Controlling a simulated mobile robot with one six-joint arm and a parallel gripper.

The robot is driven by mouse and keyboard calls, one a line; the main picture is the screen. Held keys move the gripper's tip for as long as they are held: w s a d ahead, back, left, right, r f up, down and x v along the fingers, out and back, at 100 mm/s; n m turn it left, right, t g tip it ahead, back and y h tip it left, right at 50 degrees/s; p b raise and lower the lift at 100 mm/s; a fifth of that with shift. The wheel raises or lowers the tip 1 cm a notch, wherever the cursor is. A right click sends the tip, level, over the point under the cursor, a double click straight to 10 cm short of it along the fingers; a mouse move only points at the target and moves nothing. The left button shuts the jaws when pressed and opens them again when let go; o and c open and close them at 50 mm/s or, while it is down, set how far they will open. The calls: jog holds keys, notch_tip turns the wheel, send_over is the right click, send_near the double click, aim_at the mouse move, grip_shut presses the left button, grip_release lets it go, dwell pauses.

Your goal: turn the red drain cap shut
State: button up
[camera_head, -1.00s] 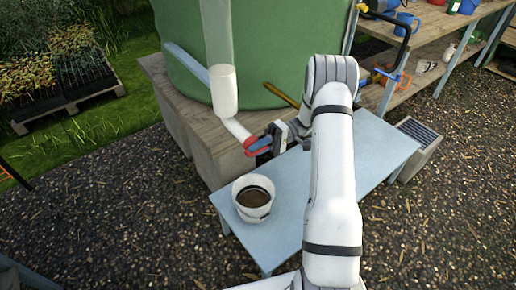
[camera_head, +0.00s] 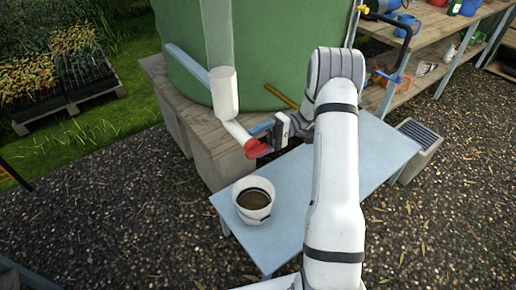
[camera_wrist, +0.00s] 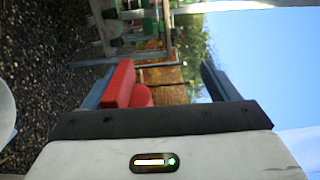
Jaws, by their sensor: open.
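The red drain cap (camera_head: 257,147) sits on the end of the white pipe (camera_head: 237,130) in the head view, below the green tank. In the wrist view the cap's red bar (camera_wrist: 120,84) and a rounded red part are seen between the fingers, close beside the left finger and well apart from the right one. My gripper (camera_wrist: 165,85) is open, its fingers spread wide. In the head view my gripper (camera_head: 272,137) is at the cap from the right. I cannot tell whether a finger touches the cap.
A white bucket (camera_head: 253,203) with dark contents stands on the pale blue table (camera_head: 300,205), below the cap. The green tank (camera_head: 285,50) rests on a wooden base (camera_head: 205,145) behind. Shelves (camera_head: 425,60) with pots stand at the back right.

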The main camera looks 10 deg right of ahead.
jog(key=o, duration=0.4)
jog(key=r, duration=0.4)
jog(key=r+p, duration=0.1)
jog(key=r, duration=0.1)
jog(key=shift+w+r, duration=0.3)
jog(key=shift+r, duration=0.1)
jog(key=h, duration=0.1)
send_over(258, 148)
jog(key=shift+m+t, duration=0.4)
jog(key=f, duration=0.4)
jog(key=shift+s+a+f, duration=0.1)
jog(key=shift+a+f, duration=0.15)
jog(key=shift+v, duration=1.75)
jog(key=shift+s+d, duration=0.15)
jog(key=shift+d, duration=0.2)
jog(key=c, duration=1)
jog(key=shift+f+v, duration=0.2)
jog(key=shift+v, duration=2.1)
jog(key=shift+f, duration=0.1)
